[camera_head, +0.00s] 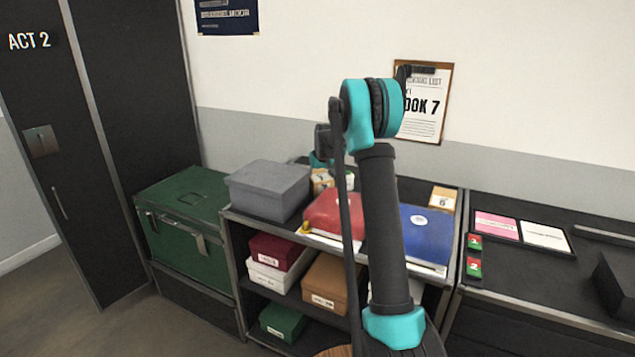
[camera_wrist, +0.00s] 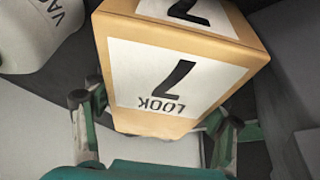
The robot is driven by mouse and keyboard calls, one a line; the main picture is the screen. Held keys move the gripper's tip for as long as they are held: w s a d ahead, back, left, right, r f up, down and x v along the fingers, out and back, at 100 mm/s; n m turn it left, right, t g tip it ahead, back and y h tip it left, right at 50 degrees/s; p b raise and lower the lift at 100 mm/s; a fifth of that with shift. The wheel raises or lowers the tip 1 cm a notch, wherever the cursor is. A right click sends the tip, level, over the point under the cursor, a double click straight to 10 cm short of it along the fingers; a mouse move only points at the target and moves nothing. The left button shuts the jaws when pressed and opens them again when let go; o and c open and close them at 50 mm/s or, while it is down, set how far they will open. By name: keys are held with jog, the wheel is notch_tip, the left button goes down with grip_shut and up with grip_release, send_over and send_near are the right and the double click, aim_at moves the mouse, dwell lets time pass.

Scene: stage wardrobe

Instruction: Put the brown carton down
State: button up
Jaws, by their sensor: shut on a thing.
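The brown carton (camera_wrist: 195,62) has white labels reading "LOOK 7" and appears upside down in the wrist view. My gripper (camera_wrist: 160,122) is shut on it, with one finger on each side. In the head view a small brown carton (camera_head: 321,178) shows beside my arm, on or just above the top of the shelf unit (camera_head: 276,231). I cannot tell whether the carton touches the surface below.
A grey box (camera_head: 268,190) stands left of the carton, with a red case (camera_head: 331,215) in front. A white container (camera_wrist: 38,32) marked "VAC" is close by. A blue case (camera_head: 426,234) and a carton marked 6 (camera_head: 442,198) stand to the right.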

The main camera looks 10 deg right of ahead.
jog(key=o, duration=1.4)
jog(key=v, duration=1.1)
jog(key=shift+r, duration=0.15)
jog(key=shift+o, duration=0.5)
jog(key=shift+s+r, duration=0.2)
jog(key=shift+r, duration=0.2)
jog(key=shift+d, duration=0.1)
